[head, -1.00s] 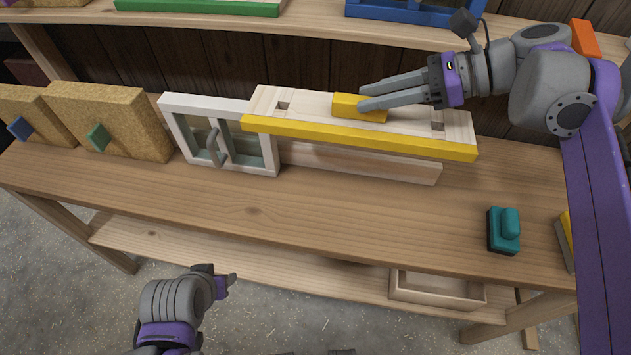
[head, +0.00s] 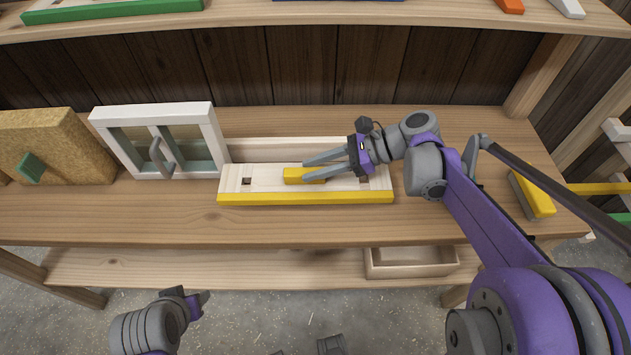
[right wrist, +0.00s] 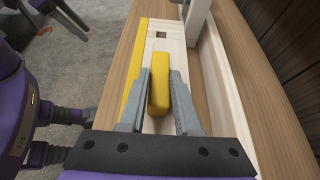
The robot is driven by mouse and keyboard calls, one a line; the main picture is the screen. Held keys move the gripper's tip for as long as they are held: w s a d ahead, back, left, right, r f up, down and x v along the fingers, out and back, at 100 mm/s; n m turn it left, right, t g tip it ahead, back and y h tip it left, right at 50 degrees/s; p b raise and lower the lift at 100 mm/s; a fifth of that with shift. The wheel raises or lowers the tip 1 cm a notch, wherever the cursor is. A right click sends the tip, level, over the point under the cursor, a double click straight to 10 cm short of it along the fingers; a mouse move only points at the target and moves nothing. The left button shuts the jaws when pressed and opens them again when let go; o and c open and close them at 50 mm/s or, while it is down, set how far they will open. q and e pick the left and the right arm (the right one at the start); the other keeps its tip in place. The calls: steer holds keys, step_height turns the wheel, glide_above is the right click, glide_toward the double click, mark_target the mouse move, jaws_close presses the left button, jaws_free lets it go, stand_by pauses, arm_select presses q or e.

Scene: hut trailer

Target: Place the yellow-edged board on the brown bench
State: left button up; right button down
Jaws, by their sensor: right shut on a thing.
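The yellow-edged board (head: 345,184) is a long pale wooden board with a yellow front strip and a yellow block handle (head: 305,175). It lies flat, low over or on the brown bench (head: 330,222); I cannot tell whether it fully touches. My right gripper (head: 304,171) is shut on the yellow handle from the right side. In the right wrist view the handle (right wrist: 159,92) sits between the two grey fingers, with the yellow edge to the left. My left gripper (head: 197,300) is low in front of the bench, away from the board; its finger gap is unclear.
A white-framed window panel (head: 207,124) stands left of the board, with a cork board (head: 55,140) farther left. A pale wooden piece (head: 290,148) lies just behind the board. A yellow-topped block (head: 535,195) is at the right end. A shallow box (head: 410,270) sits on the lower shelf.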

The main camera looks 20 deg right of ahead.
mark_target(315, 182)
steer(key=shift+f+b, duration=0.3)
steer(key=shift+f, duration=2.25)
steer(key=c, duration=0.6)
jaws_free()
steer(key=v, duration=1.2)
steer(key=shift+a, duration=0.1)
